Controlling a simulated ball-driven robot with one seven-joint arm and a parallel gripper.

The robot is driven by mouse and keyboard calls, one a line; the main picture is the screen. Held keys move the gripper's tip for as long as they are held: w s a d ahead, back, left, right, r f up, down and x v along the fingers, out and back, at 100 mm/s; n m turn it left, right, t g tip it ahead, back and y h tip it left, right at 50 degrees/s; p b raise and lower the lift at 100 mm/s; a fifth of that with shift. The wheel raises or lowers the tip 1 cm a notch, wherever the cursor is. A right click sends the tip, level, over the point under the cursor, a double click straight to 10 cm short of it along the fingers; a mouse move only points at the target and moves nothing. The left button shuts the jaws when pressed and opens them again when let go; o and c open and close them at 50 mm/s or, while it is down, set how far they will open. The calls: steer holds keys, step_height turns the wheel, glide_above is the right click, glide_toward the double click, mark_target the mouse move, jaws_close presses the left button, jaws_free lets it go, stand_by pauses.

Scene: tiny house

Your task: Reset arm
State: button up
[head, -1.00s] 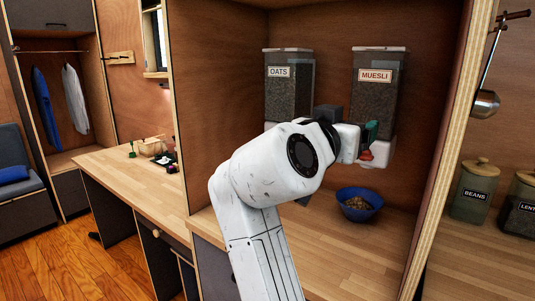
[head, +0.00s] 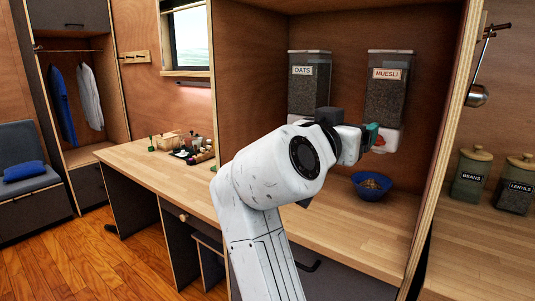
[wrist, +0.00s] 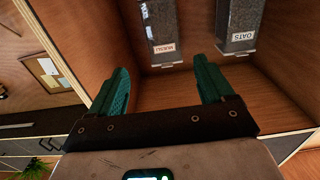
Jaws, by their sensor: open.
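My gripper (wrist: 162,88) is open and empty in the wrist view, with its two green fingers apart and the cupboard's wooden back between them. In the head view only a bit of green finger (head: 372,132) shows past my white arm, in front of the muesli dispenser (head: 388,92). The muesli dispenser also shows beyond the fingers in the wrist view (wrist: 163,22). The oats dispenser (head: 308,90) hangs to its left in the head view, its lower part hidden by my arm.
A blue bowl (head: 372,186) with food in it stands on the wooden counter below the muesli dispenser. The cupboard's side panel (head: 450,150) rises at right, with beans (head: 471,178) and lentils (head: 515,188) jars beyond. A desk with small items (head: 185,147) is at left. Wooden floor is free at lower left.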

steer(key=s+d+f+n+g+y, duration=0.1)
steer(key=s+d+f+g+y, duration=0.2)
steer(key=f, duration=0.8)
steer(key=s+d+f+n+y, duration=0.1)
steer(key=s+d+f+n, duration=0.3)
steer(key=f, duration=0.7)
steer(key=s+d+f+m+g+y, duration=0.15)
steer(key=d+f, duration=0.35)
steer(key=f, duration=0.6)
steer(key=s+d+f+n+g+y+b, duration=0.25)
steer(key=s+f+g+y+b, duration=0.5)
steer(key=s+f, duration=2.45)
step_height(320, 180, up, 20)
steer(key=g+h+p, duration=0.1)
steer(key=h+p, duration=0.1)
steer(key=p, duration=1.4)
steer(key=shift+a+f+n+g+h+p, duration=0.15)
steer(key=shift+n+g+h+p, duration=0.15)
